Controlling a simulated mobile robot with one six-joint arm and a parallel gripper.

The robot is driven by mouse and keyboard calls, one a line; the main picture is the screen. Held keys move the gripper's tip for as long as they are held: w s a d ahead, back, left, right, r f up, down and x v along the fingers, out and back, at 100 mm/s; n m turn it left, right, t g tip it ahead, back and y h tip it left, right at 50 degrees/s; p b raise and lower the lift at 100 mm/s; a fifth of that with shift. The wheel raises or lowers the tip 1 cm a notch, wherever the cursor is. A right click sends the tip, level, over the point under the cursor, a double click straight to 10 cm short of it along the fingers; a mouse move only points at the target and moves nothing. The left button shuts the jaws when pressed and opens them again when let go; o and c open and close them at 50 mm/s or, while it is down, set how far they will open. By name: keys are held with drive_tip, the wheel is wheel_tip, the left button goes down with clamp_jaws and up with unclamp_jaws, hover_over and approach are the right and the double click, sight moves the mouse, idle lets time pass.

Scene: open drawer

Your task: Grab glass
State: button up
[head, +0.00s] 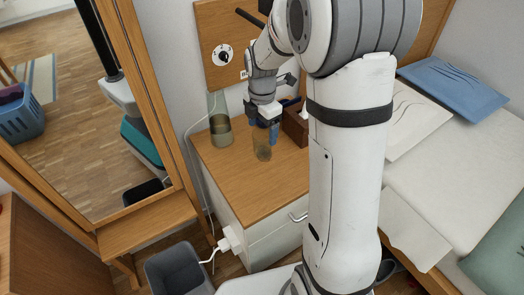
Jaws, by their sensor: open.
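A clear, brownish see-through glass (262,152) stands upright on the wooden top of the nightstand (240,185), near its middle. My gripper (264,124) points down at the upper part of the glass, with its fingers open. One finger shows at the right of the glass rim and overlaps it in the picture. I cannot tell whether the fingers touch the glass or are around it.
A greenish glass vessel (221,132) stands close by on the left. A brown box (295,126) with blue items stands at the right, partly behind my arm. A mirror (75,100) is at left, a bed (455,165) at right, a grey bin (178,270) below.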

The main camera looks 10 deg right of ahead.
sight(263, 144)
wheel_tip(263, 144, down, 8)
drive_tip(key=b, duration=0.3)
drive_tip(key=shift+w+d+r, duration=0.1)
drive_tip(key=shift+w+r, duration=0.05)
drive_tip(key=shift+r, duration=0.1)
drive_tip(key=c, duration=1.1)
drive_tip(key=shift+c, duration=0.2)
